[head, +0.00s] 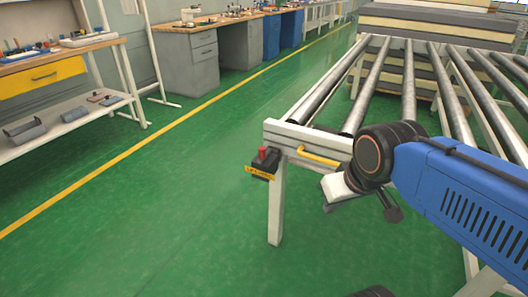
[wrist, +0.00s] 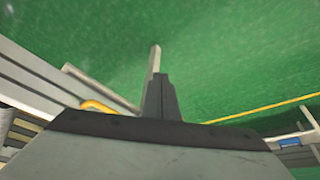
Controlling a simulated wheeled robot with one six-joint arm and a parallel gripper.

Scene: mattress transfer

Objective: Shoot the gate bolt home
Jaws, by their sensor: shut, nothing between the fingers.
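My gripper (wrist: 160,92) is shut and empty, its dark fingers together in the wrist view. In the head view my arm covers part of the table's front end, and my fingertips cannot be made out. A yellow handle (head: 320,157) is on the pale front rail (head: 300,136) of the roller table. It also shows in the wrist view (wrist: 97,105), to the left of my fingers and apart from them in the picture. I cannot make out a separate bolt; it may be hidden behind my arm.
A box with a red button (head: 263,156) and a yellow label hangs at the rail's left corner, above a table leg (head: 275,212). Metal rollers (head: 408,85) run back toward stacked mattresses (head: 430,30). Workbenches line the left wall. The green floor (head: 170,190) between is clear.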

